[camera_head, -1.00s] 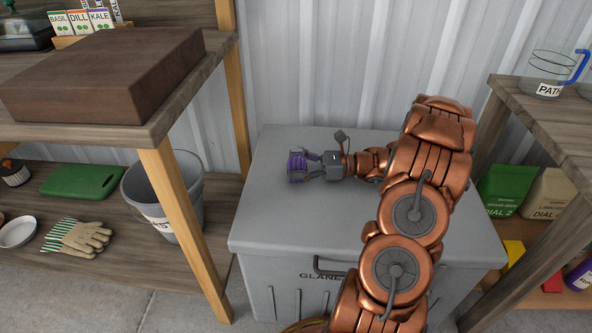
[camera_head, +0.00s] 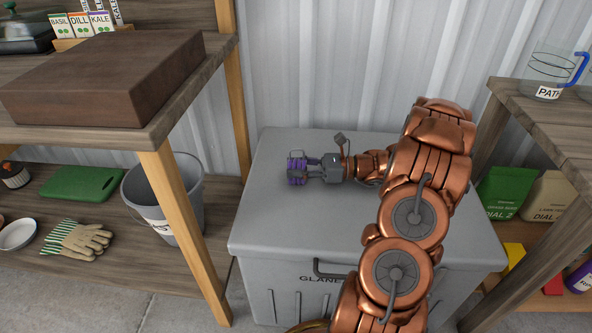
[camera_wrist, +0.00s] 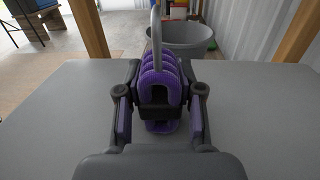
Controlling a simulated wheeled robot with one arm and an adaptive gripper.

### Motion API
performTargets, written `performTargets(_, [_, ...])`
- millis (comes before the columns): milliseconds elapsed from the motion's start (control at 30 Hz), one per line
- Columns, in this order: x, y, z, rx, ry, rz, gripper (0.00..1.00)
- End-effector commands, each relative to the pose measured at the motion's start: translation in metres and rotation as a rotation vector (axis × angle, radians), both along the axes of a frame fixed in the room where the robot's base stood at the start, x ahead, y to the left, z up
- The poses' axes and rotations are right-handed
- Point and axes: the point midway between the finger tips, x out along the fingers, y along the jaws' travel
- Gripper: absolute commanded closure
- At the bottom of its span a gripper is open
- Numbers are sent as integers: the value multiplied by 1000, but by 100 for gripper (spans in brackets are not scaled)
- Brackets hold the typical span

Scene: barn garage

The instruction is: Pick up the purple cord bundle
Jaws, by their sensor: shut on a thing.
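The purple cord bundle (camera_head: 297,170) is at the left end of my gripper (camera_head: 309,169), above the grey lidded box. In the wrist view the purple cord bundle (camera_wrist: 160,78) shows as several thick loops with a dark band and a thin grey loop on top. My gripper (camera_wrist: 160,112) is shut on it, with one finger on each side. Whether the bundle touches the lid beneath cannot be told for sure.
The grey box (camera_head: 265,215) has a clear lid top around the bundle. A wooden shelf unit (camera_head: 190,220) with a grey bucket (camera_head: 190,180) stands left. Another wooden shelf (camera_head: 530,120) stands right. A corrugated wall (camera_head: 320,60) is behind.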

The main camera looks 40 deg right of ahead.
Motion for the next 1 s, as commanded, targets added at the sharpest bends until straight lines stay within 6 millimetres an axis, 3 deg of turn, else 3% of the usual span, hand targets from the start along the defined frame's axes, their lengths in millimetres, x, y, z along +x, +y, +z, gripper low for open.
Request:
performTargets(200, [0,0,7,-1,-1,0,100])
performTargets(500, [-3,-2,41,1,-3,-2,100])
performTargets(1000, [-106,-38,49,1,-2,-4,100])
